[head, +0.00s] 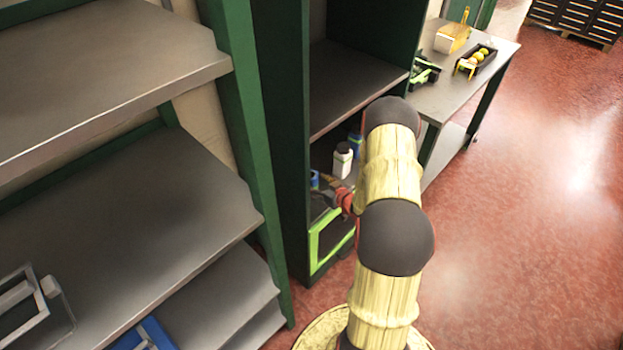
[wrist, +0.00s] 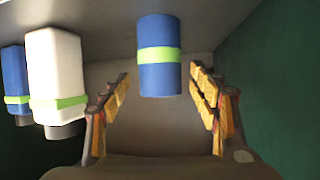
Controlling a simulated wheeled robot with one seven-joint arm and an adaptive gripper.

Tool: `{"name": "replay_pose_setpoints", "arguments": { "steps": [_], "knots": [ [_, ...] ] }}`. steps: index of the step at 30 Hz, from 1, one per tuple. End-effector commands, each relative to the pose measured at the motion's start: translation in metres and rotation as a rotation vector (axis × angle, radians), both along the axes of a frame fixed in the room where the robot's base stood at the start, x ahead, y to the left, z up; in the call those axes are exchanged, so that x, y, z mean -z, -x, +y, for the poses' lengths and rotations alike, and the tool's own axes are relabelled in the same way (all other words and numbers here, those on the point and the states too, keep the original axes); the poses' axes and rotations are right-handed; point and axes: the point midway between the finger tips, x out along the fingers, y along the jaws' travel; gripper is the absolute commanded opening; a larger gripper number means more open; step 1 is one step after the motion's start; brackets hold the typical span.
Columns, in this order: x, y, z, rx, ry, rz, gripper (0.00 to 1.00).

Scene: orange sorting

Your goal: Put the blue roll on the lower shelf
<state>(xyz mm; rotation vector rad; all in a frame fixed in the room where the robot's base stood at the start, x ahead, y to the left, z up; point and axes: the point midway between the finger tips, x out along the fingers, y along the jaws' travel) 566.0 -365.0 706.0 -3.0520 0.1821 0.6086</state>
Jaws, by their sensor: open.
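The blue roll (wrist: 158,75), with a light green band, stands on a grey shelf in the wrist view, which looks upside down. My gripper (wrist: 160,82) is open, with one finger on each side of the roll and a gap on both sides. How far the roll reaches in between the fingertips is hard to tell. In the head view my gripper (head: 329,186) reaches into the green cabinet, and a small blue patch of the roll (head: 314,180) shows beside it. The cabinet's upper shelf (head: 350,85) is bare where it shows.
A white bottle (wrist: 57,75) with a green band stands beside the roll, with another blue item (wrist: 14,80) beyond it. A dark green cabinet wall (wrist: 285,80) is close on the other side. A bright green frame (head: 314,245) sits low in the cabinet. A grey shelving unit (head: 130,200) stands left.

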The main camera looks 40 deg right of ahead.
Motion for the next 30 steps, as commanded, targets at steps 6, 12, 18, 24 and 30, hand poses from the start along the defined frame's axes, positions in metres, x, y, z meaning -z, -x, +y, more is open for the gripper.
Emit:
{"name": "replay_pose_setpoints", "arguments": {
  "steps": [6,12,18,24,30],
  "knots": [
    [-0.02,0.043,0.004,0.004,-0.001,0.001,0.61],
    [-0.029,0.066,0.007,0.002,0.0,0.0,0.61],
    [-0.031,0.074,0.009,-0.001,0.0,0.0,0.61],
    [-0.031,0.074,0.009,-0.001,0.0,0.0,0.61],
    [-0.031,0.074,0.009,-0.001,0.0,0.0,0.61]
  ]
}}
